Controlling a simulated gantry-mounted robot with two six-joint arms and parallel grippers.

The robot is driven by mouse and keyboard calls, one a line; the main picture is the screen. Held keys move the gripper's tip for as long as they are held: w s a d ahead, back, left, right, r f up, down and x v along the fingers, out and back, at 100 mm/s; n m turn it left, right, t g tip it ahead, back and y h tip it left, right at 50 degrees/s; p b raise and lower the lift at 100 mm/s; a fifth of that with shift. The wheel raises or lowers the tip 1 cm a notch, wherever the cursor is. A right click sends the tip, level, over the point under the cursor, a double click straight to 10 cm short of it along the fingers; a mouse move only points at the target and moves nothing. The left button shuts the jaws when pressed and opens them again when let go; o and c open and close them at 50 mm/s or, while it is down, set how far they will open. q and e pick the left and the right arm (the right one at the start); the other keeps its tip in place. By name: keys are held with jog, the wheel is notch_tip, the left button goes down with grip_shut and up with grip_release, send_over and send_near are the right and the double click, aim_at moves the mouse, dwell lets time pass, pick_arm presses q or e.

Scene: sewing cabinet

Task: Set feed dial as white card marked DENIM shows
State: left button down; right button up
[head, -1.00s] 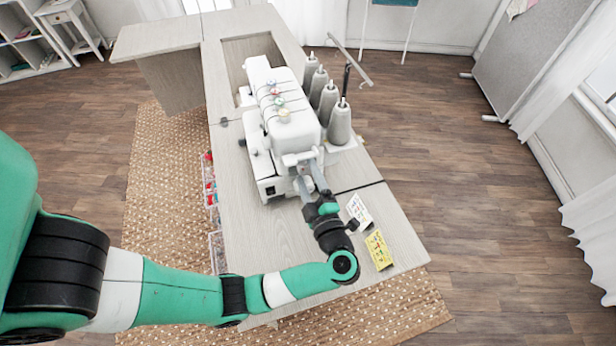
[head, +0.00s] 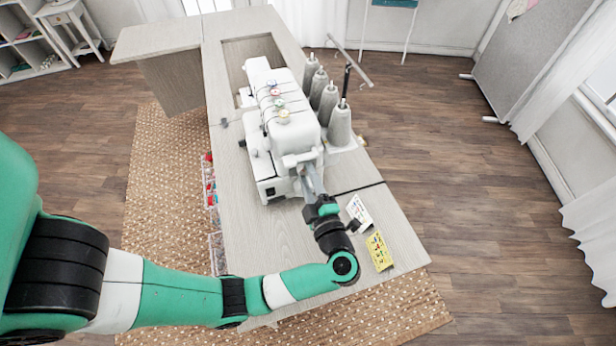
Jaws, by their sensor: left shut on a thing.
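The white sewing machine (head: 283,135) stands on the cabinet top, with several coloured dials on its upper face. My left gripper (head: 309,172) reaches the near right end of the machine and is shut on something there. The gripper's fingers hide what they hold, so I cannot see the feed dial or its setting. A white card (head: 359,212) with coloured marks stands to the right of my left wrist. A yellow card (head: 378,251) stands nearer. The writing on both is too small to read. My right gripper is not in view.
Several grey thread cones (head: 340,124) stand along the machine's right side, under a thin bent thread stand (head: 350,61). The cabinet top (head: 255,245) is bare to the left of my arm. Clear drawers (head: 217,253) with coloured contents stick out on its left side.

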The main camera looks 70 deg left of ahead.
pick_arm(q)
jog(key=n+b, duration=0.1)
jog(key=n, duration=0.2)
jog(key=n+b, duration=0.1)
jog(key=n, duration=0.2)
jog(key=n+b, duration=0.2)
jog(key=n, duration=0.1)
jog(key=shift+n+b, duration=0.7)
jog(key=shift+n, duration=0.6)
jog(key=shift+r, duration=0.1)
jog(key=shift+c, duration=2.2)
grip_release()
